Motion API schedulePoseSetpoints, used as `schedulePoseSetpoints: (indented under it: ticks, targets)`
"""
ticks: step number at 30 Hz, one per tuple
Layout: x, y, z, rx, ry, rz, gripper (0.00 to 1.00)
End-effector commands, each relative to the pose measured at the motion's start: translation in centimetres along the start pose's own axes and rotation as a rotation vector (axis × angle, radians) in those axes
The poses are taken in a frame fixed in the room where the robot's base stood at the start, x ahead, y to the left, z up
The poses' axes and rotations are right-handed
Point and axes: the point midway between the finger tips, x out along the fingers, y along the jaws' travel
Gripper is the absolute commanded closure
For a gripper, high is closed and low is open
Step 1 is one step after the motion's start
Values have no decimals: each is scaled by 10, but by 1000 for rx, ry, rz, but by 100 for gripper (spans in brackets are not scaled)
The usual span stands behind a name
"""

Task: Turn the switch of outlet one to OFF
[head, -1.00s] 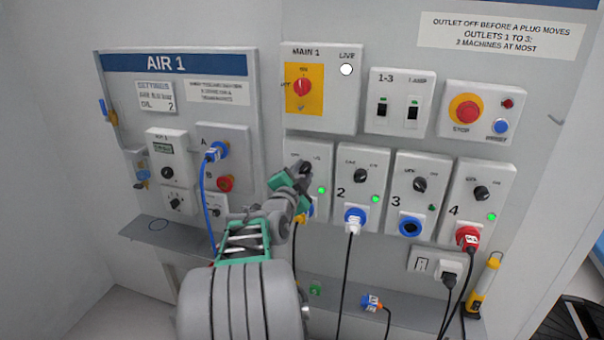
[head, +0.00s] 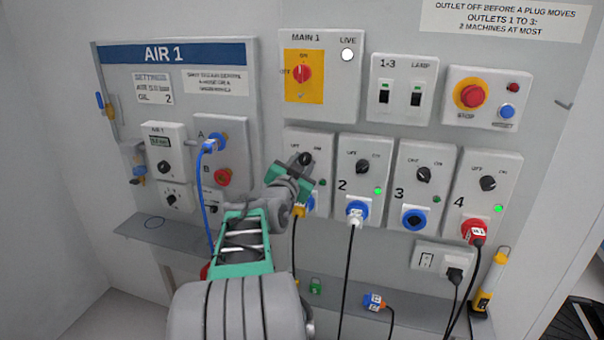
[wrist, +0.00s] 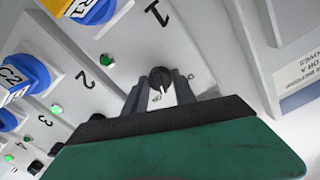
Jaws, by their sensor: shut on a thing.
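Outlet one's panel (head: 294,138) is on the wall, below the MAIN 1 box. Its black rotary switch (wrist: 160,78) sits between the jaws of my gripper (wrist: 160,92) in the wrist view. My gripper (head: 303,166) is shut on the switch in the head view too. It hides part of the panel there. The exact direction of the switch pointer is hard to tell.
Outlets two (head: 343,150), three (head: 408,160) and four (head: 468,190) stand to the right, with several cables hanging. The MAIN 1 box (head: 330,110) is above. The AIR 1 panel (head: 240,90) is at left. A grey shelf (head: 150,232) runs below.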

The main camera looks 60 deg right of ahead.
Motion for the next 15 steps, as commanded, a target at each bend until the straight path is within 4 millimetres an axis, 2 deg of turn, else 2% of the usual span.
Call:
schedulePoseSetpoints:
  ticks: [1,15]
  targets:
    - [0,3,5,-43,0,1,100]
    - [0,3,4,-490,-2,2,100]
